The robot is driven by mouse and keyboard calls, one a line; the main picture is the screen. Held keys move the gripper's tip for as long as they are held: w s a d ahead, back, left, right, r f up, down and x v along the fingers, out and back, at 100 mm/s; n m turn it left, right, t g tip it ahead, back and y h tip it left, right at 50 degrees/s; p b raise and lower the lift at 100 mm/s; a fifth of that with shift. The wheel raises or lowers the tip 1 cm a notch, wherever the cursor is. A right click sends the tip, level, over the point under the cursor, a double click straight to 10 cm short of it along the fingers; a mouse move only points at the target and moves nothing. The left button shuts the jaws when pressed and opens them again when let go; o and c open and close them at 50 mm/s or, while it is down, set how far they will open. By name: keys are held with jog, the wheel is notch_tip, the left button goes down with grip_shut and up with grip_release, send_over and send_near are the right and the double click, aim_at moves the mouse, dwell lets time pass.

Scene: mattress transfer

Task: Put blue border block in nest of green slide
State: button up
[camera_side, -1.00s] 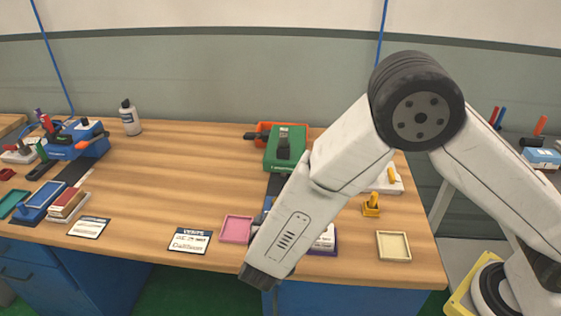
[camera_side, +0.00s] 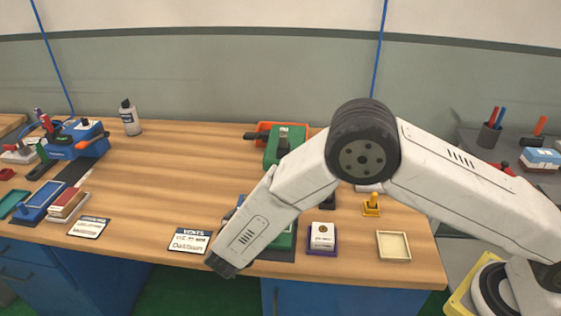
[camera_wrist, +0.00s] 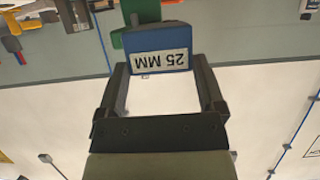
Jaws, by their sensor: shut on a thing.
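In the wrist view, my gripper (camera_wrist: 160,68) is shut on a blue block (camera_wrist: 158,40) with a white label reading 25 MM, upside down in the picture. Whether this is the blue border block I cannot tell for sure. A green piece (camera_wrist: 137,12) shows behind the block. In the side view, my forearm slants down to the left and its dark end hangs over the table's front edge; the fingers do not show there. The green slide (camera_side: 284,238) shows partly on a dark base to the right of my forearm. Its nest is hidden.
A green clamp machine (camera_side: 285,145) stands behind my arm beside an orange bin (camera_side: 266,128). A purple tray (camera_side: 322,253) holds a white block. A cream tray (camera_side: 393,245) is empty. A label card (camera_side: 189,239) lies left of my forearm. The middle-left table is clear.

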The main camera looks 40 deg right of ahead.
jog(key=shift+w+a+f, duration=0.25)
jog(key=shift+w+f, duration=0.5)
jog(key=shift+f, duration=0.15)
jog(key=shift+w+a+f, duration=0.2)
jog(key=shift+w+f, duration=0.55)
jog(key=shift+f, duration=0.1)
jog(key=shift+w+a+f, duration=0.25)
jog(key=shift+w+f, duration=0.5)
jog(key=shift+f, duration=0.15)
jog(key=shift+w+f, duration=0.1)
jog(key=shift+w+a+f, duration=0.1)
jog(key=shift+w+f, duration=0.15)
jog(key=shift+f, duration=1.4)
jog(key=shift+f, duration=0.15)
jog(key=o, duration=1)
jog(key=shift+f, duration=0.1)
jog(key=shift+v, duration=3.9)
